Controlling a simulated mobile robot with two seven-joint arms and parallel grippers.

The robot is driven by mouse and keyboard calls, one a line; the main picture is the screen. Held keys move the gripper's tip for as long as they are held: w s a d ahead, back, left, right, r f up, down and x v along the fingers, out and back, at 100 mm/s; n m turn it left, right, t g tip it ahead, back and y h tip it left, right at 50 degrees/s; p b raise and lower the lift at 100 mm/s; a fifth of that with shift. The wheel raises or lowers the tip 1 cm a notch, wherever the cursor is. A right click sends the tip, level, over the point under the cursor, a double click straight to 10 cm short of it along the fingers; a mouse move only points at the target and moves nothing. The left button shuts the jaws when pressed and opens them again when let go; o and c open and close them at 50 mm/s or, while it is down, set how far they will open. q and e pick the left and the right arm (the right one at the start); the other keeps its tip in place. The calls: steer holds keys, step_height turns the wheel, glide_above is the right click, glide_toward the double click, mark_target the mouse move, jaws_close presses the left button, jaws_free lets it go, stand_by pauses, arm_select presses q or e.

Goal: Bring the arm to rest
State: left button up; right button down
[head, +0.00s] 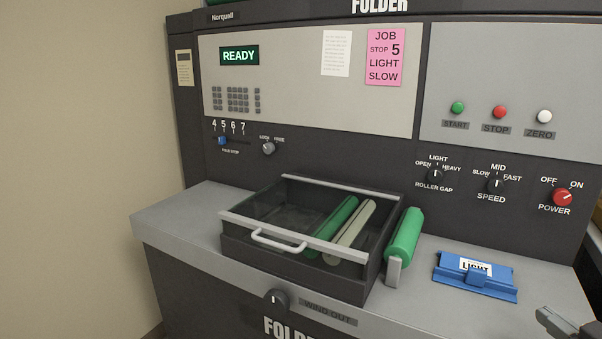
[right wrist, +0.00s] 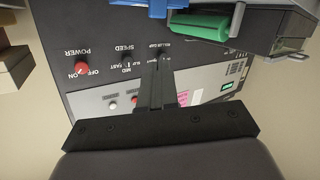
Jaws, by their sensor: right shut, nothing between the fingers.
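My right gripper (head: 552,318) shows at the lower right corner of the head view, in front of the machine's ledge. In the right wrist view its fingers (right wrist: 163,65) are together and hold nothing. It is to the right of and nearer than the blue block marked LIGHT (head: 474,276), with a gap between them in the picture. The folder machine (head: 310,90) fills most of the head view, and its display (head: 240,56) reads READY. My left gripper is not in view.
A clear-topped tray (head: 250,245) with a white handle holds a green and a pale roller. A green roller (head: 404,234) stands beside it on a grey bracket. The POWER knob (head: 563,197), other knobs and buttons are on the panel. The ledge's left end (head: 185,212) is bare.

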steer(key=s+a+f+g, duration=0.1)
steer(key=s+a+f, duration=0.25)
steer(key=f, duration=0.45)
steer(key=s+a+f+g, duration=0.2)
steer(key=s+a+f, duration=0.15)
steer(key=f, duration=0.55)
steer(key=s+a+f+g, duration=0.1)
steer(key=s+a+f, duration=0.4)
steer(key=a, duration=0.2)
steer(key=s+a+f+m+g+y+b, duration=0.1)
steer(key=s+a+f, duration=0.4)
steer(key=a, duration=0.2)
steer(key=shift+a+f+g, duration=0.25)
steer(key=shift+f+g, duration=0.05)
steer(key=shift+f, duration=0.05)
